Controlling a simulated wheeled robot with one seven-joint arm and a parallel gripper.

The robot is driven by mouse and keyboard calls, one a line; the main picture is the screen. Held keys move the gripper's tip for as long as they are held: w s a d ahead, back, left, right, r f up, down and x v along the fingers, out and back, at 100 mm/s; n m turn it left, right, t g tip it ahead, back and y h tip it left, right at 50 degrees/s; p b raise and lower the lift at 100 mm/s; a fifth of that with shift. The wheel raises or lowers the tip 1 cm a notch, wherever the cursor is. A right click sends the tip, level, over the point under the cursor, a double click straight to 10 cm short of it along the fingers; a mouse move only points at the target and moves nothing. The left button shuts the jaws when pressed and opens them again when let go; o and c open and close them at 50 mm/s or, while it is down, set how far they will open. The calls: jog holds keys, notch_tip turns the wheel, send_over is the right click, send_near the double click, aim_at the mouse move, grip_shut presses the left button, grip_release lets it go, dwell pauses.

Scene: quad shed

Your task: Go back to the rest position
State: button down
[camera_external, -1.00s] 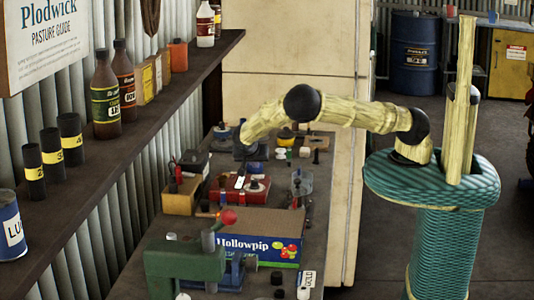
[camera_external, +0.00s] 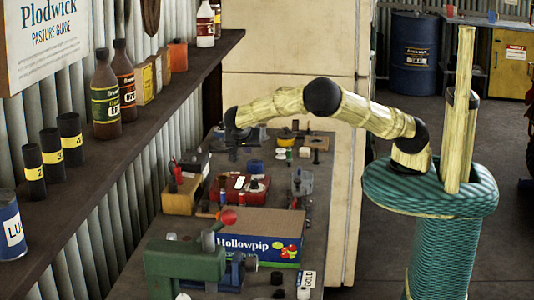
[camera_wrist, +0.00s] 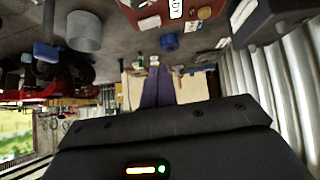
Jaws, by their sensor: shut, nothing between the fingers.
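My gripper (camera_external: 233,154) hangs at the end of my arm over the far part of the workbench (camera_external: 313,200), small and dark in the external view. In the wrist view its two dark fingers (camera_wrist: 157,86) are together, with nothing seen between them. My arm reaches left from its column, with the elbow raised. A small blue object (camera_external: 255,166) sits on the bench near the gripper; a blue object also shows in the wrist view (camera_wrist: 169,41).
A wall shelf (camera_external: 165,108) with bottles runs along the left. A tall cream cabinet (camera_external: 300,45) stands behind the arm. Open floor lies right of the bench.

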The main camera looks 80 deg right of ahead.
jog(key=s+f+n+y, duration=0.3)
jog(key=s+n+y, duration=0.3)
jog(key=s, duration=0.4)
jog(key=s+a+r+n+t+y, duration=0.1)
jog(key=s+a+r+n, duration=0.2)
jog(key=s+n, duration=0.2)
jog(key=s+a+r+n+t+y, duration=0.2)
jog(key=s+a+r+n, duration=0.1)
jog(key=s+n, duration=0.3)
jog(key=shift+s+a+r+n, duration=0.35)
jog(key=shift+s+r, duration=0.25)
jog(key=shift+s, duration=0.1)
jog(key=c, duration=2.2)
grip_release()
